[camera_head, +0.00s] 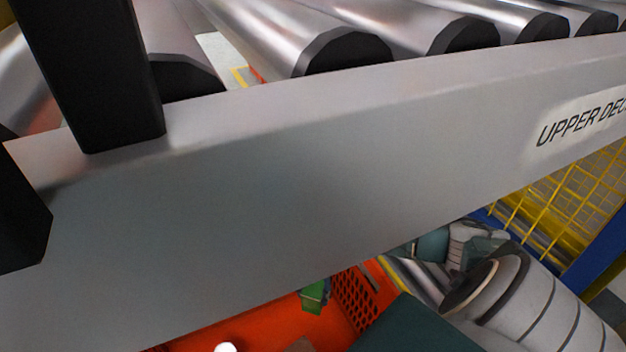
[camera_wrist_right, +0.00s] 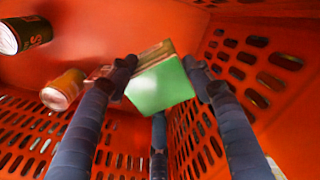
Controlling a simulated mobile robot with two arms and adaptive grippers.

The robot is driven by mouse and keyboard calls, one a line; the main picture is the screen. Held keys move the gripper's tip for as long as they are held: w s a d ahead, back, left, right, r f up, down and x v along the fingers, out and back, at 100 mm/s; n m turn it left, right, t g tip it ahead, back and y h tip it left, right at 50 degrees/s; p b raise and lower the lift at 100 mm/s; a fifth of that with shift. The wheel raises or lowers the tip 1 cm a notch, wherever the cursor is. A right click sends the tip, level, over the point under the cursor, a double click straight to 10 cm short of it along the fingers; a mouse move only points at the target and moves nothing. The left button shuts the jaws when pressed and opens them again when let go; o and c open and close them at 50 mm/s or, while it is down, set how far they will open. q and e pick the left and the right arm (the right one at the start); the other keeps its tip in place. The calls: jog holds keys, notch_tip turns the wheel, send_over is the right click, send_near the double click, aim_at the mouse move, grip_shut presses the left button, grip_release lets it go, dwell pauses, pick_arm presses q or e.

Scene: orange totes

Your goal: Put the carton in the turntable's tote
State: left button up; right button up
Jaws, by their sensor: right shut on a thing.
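In the right wrist view, a carton (camera_wrist_right: 160,88) with a bright green face and a brownish side sits between the fingertips of my right gripper (camera_wrist_right: 163,75). The gripper is shut on it, inside an orange tote (camera_wrist_right: 285,50) with slotted walls. In the head view, an orange tote (camera_head: 265,325) shows below the grey beam, with a small green item (camera_head: 314,294) at its slotted wall. I cannot tell if that item is the held carton. The beam hides much of this tote. The turntable cannot be made out. My left gripper is not in view.
A can (camera_wrist_right: 22,36) and another cylindrical can (camera_wrist_right: 63,88) lie left of the gripper in the tote. A grey beam (camera_head: 250,190) labelled "UPPER DEC…" crosses the head view, with metal rollers (camera_head: 290,35) behind. Yellow mesh (camera_head: 565,205) stands at right.

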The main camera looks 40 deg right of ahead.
notch_tip(320, 180, down, 10)
jog(key=shift+r, duration=0.25)
jog(key=shift+f, duration=0.15)
jog(key=o, duration=1.4)
notch_tip(320, 180, up, 11)
jog(key=shift+r, duration=0.65)
jog(key=shift+a, duration=0.1)
